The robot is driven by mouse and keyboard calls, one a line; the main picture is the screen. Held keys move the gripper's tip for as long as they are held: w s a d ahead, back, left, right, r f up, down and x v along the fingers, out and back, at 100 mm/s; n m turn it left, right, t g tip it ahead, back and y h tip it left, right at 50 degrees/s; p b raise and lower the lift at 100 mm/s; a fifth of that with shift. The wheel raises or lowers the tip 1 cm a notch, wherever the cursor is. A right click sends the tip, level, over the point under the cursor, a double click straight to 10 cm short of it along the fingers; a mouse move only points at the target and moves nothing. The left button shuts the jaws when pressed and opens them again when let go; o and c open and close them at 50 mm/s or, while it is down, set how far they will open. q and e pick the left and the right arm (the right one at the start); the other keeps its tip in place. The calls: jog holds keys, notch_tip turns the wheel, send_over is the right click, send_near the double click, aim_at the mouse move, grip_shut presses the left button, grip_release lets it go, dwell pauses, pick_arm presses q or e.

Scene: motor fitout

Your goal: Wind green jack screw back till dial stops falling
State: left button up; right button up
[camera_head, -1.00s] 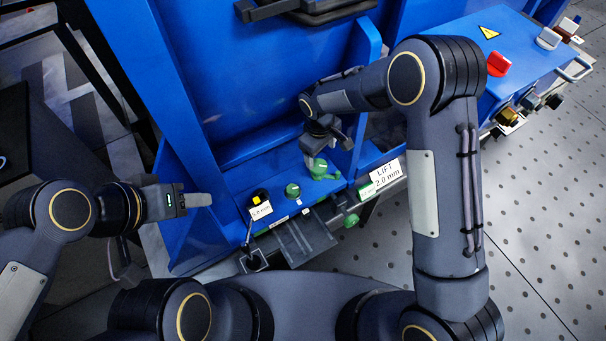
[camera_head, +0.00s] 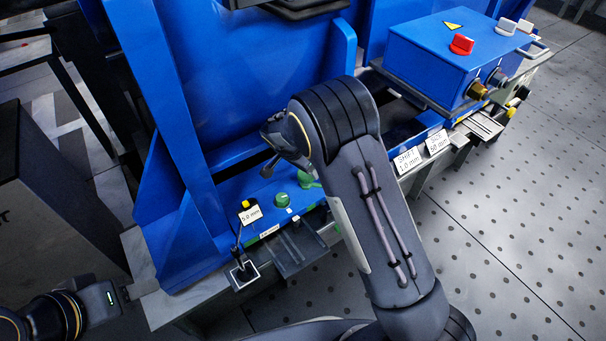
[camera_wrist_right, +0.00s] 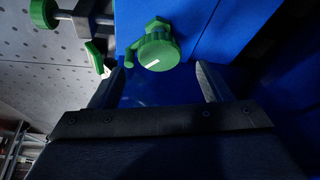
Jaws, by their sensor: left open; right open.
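In the right wrist view a round green knob (camera_wrist_right: 160,50) with a side handle and a white mark stands on a blue surface, just ahead of my open right gripper (camera_wrist_right: 160,84). The fingers are apart with nothing between them. A second green knob (camera_wrist_right: 43,13) on a grey shaft shows at the upper left. In the head view a green knob (camera_head: 282,200) stands on the blue ledge, and another green part (camera_head: 306,179) is partly behind my right arm. I cannot tell which is the jack screw, and no dial reading is legible. My left gripper (camera_head: 118,297) is open and empty at lower left.
A 5.0 mm label (camera_head: 250,214) and a black lever (camera_head: 240,262) are on the ledge's left. SHIFT (camera_head: 408,159) and SIZE (camera_head: 438,142) labels stand right of my arm. A blue box (camera_head: 455,60) with a red knob is at upper right. Perforated floor lies open at right.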

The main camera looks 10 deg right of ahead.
aim_at(305, 174)
jog(key=shift+b+x, duration=0.4)
jog(key=shift+x, duration=1.55)
jog(key=c, duration=1)
jog(key=shift+n, duration=0.3)
